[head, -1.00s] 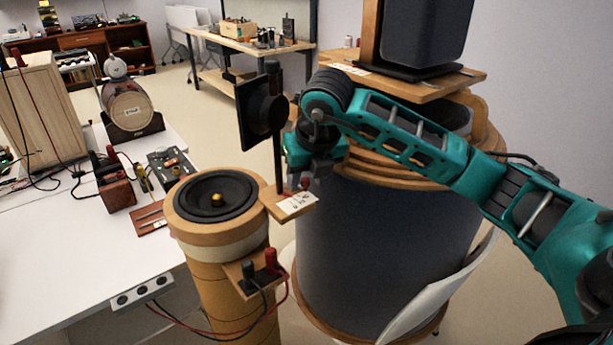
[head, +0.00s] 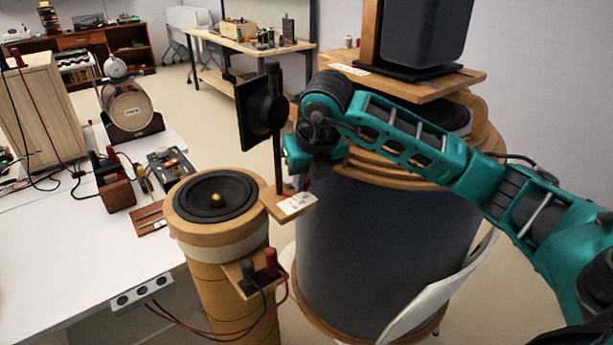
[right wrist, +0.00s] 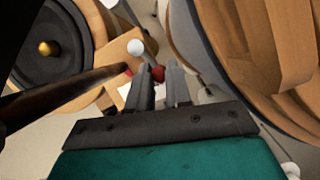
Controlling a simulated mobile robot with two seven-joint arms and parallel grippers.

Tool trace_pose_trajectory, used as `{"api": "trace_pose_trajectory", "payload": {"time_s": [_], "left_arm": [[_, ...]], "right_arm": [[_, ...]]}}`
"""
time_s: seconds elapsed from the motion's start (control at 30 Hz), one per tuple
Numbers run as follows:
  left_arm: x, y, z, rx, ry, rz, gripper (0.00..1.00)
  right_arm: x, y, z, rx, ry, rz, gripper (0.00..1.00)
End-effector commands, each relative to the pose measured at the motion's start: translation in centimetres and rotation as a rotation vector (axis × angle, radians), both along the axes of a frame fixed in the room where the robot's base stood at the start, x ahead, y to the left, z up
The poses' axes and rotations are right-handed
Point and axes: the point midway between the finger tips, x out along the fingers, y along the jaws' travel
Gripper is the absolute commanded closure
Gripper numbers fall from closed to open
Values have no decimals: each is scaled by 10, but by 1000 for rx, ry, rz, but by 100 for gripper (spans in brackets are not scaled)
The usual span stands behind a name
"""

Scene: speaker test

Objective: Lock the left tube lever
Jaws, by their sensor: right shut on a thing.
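The left tube (head: 215,290) is a wooden column with a black speaker cone (head: 238,190) on top. A small wooden bracket (head: 272,205) with a white label sticks out from its right side, and a dark post rises from it. My right gripper (head: 306,184) is down beside this bracket. My left gripper is not in view.
A large grey drum (head: 370,260) with wooden rings stands close on the right, under my right arm. The dark post with a black square plate (head: 250,112) rises just left of the gripper. A white table (head: 80,260) with instruments is on the left.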

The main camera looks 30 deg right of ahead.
Motion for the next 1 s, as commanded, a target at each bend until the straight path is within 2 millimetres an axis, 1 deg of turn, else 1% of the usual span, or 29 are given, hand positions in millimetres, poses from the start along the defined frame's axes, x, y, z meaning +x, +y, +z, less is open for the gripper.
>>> {"api": "trace_pose_trajectory", "payload": {"time_s": [0.17, 0.37, 0.6, 1.0], "left_arm": [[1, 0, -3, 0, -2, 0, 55], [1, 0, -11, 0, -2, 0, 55], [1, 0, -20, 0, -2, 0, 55], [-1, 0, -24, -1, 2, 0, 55]], "right_arm": [[1, -2, 0, 0, -2, 28, 100], [3, -7, -2, 1, -2, 126, 100], [8, -14, -1, 1, -2, 311, 100], [16, -22, 1, 2, -2, 583, 100]]}}
